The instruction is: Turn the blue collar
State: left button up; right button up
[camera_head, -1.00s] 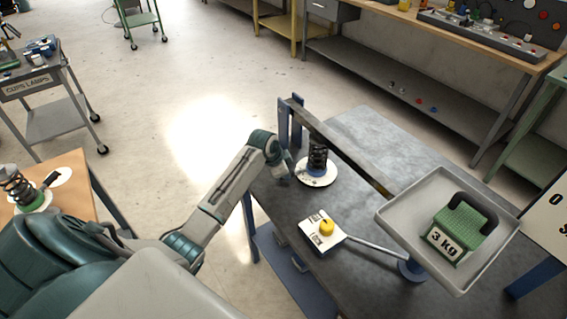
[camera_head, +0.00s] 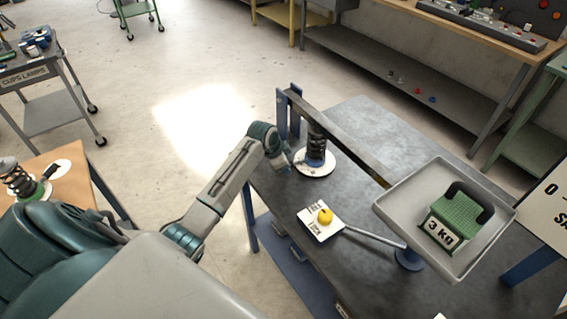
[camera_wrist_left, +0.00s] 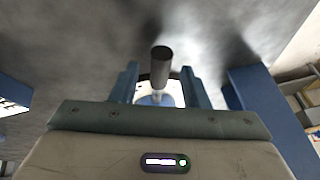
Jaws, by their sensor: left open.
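The blue collar (camera_head: 314,161) sits low around the dark coil spring (camera_head: 316,133), above a white round plate (camera_head: 309,171) on the grey bench. My left gripper (camera_head: 290,163) is just left of the collar, low over the bench edge. In the left wrist view its two fingers stand apart, open (camera_wrist_left: 160,80). A dark round bar (camera_wrist_left: 160,65) points toward the camera between them, with a gap on each side. Behind it, part of the blue collar (camera_wrist_left: 155,100) shows over white; the gripper body hides the rest. My right gripper is out of view.
A long lever beam (camera_head: 345,150) runs over the spring from blue posts (camera_head: 288,113) to a tray (camera_head: 395,206) with a green 3 kg weight (camera_head: 460,218). The bench's back is clear.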

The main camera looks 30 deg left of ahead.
pick_arm(q)
jog(key=b+v, duration=0.1)
jog(key=v, duration=0.9)
jog(key=shift+s+r+b, duration=0.2)
jog(key=shift+r+b, duration=0.1)
jog(key=shift+b, duration=0.05)
jog(key=shift+a, duration=0.1)
